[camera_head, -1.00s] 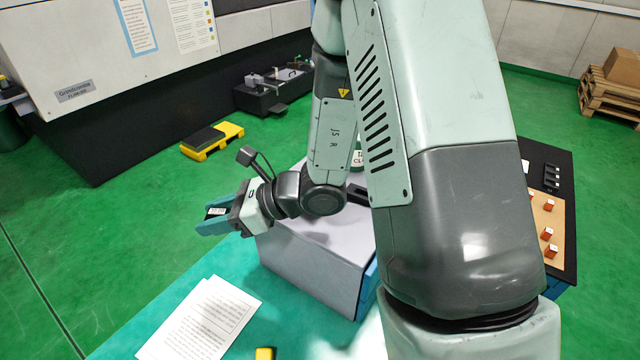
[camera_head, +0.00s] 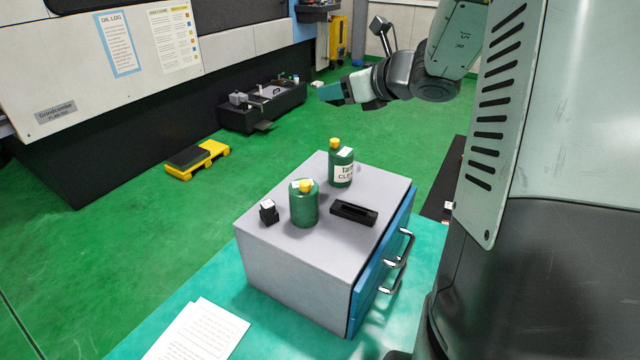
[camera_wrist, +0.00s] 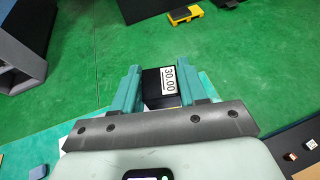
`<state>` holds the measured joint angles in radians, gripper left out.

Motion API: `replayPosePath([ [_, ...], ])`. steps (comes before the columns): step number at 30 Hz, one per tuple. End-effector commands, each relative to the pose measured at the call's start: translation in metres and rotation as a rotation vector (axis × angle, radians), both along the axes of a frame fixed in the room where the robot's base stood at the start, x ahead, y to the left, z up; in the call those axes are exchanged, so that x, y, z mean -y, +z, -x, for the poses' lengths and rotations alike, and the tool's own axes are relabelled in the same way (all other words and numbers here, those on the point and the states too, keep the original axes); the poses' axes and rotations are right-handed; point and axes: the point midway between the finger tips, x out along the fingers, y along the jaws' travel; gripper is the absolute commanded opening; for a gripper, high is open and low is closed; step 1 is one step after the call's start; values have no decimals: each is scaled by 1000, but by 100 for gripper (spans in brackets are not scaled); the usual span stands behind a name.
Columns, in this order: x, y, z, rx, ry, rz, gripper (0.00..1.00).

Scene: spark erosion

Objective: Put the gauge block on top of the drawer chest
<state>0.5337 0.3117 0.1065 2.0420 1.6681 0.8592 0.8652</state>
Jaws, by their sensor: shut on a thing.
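My gripper (camera_head: 338,93) is raised in the air beyond the far side of the drawer chest (camera_head: 285,272) in the head view. In the wrist view my gripper (camera_wrist: 161,88) is shut on a black gauge block (camera_wrist: 153,92) with a white label reading 30.00. The block sits between the two teal fingers; it cannot be made out in the head view. The chest has a grey top and blue drawer fronts with metal handles on its right side.
On the chest top stand two green bottles with yellow caps (camera_head: 304,205) (camera_head: 341,165), a small black block with a white top (camera_head: 269,212) and a long black holder (camera_head: 354,213). Free top lies near the front and left edges. Papers (camera_head: 197,332) lie in front.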

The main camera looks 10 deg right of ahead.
Motion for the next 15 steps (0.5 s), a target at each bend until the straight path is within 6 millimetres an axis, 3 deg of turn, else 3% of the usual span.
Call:
replayPosePath([
  [1,18,-14,-3,-3,19,-6,0],
  [7,70,-63,4,-2,146,-6,0],
  [12,97,-89,16,2,217,-3,0],
  [15,102,-100,19,0,236,-3,0],
])
